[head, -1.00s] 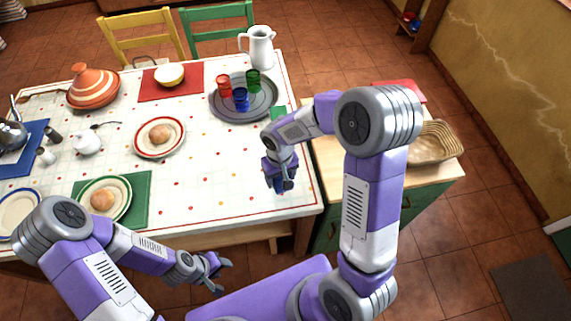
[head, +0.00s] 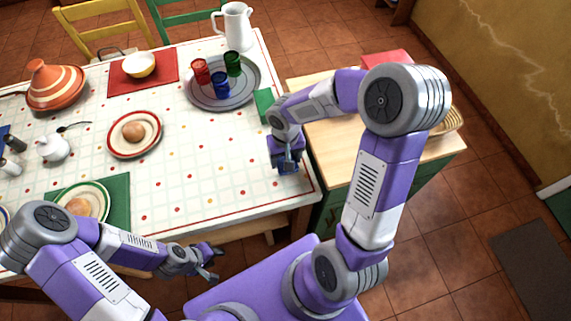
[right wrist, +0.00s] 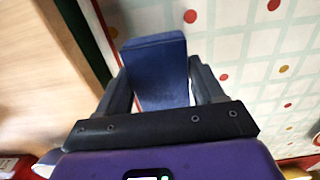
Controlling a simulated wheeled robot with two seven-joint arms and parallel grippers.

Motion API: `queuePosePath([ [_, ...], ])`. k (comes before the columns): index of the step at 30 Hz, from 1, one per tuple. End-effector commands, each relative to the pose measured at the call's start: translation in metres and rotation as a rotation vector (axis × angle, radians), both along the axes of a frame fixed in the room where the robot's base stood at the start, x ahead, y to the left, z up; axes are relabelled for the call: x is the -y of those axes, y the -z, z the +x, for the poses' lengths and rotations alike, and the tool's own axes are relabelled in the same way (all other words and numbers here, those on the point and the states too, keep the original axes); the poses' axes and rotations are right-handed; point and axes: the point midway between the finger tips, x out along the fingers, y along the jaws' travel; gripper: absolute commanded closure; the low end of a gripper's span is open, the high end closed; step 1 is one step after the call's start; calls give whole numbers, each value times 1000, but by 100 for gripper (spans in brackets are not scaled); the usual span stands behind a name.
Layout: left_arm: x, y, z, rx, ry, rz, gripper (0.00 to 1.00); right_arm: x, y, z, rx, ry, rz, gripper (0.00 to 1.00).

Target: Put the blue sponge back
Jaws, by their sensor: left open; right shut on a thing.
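The blue sponge (right wrist: 158,72) is a dark blue block between the fingers of my right gripper (right wrist: 160,88) in the right wrist view. My right gripper is shut on it. In the head view that gripper (head: 287,168) is over the right edge of the white dotted table (head: 215,170), and the sponge is mostly hidden there. My left gripper (head: 210,262) is open and empty, in front of the table's near edge.
A wooden-topped green cabinet (head: 330,150) stands right of the table, with a wicker basket (head: 450,122) and a red object (head: 388,60) on it. A metal tray (head: 238,98) with coloured cups, a white jug (head: 238,28) and a plate with a bun (head: 134,148) are on the table.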

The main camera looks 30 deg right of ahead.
Motion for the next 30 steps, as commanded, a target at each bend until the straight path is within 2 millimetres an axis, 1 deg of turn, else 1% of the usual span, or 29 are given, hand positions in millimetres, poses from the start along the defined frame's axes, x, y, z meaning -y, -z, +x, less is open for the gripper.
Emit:
queuePosePath([
  [6, 0, 14, 0, 0, 0, 0, 57, 0, 33, -1, -3, -1, 1, 57],
  [8, 0, 14, 0, 0, 0, 0, 57, 0, 35, -1, -2, -1, 0, 57],
  [14, 0, 13, 0, 0, 0, 0, 57, 0, 33, 0, 0, 0, 0, 57],
  [18, 0, 17, 0, 0, 0, 0, 57, 0, 38, 0, 0, 0, 0, 57],
  [19, 0, 17, 0, 0, 0, 0, 57, 0, 38, 0, 0, 0, 0, 31],
  [23, 0, 16, 0, 0, 0, 0, 57, 0, 37, 0, 0, 0, 0, 11],
  [24, 0, 16, 0, 0, 0, 0, 57, 0, 37, 0, 0, 0, 0, 7],
  [30, 0, 16, 0, 0, 0, 0, 57, 0, 36, 0, 0, 0, 0, 7],
])
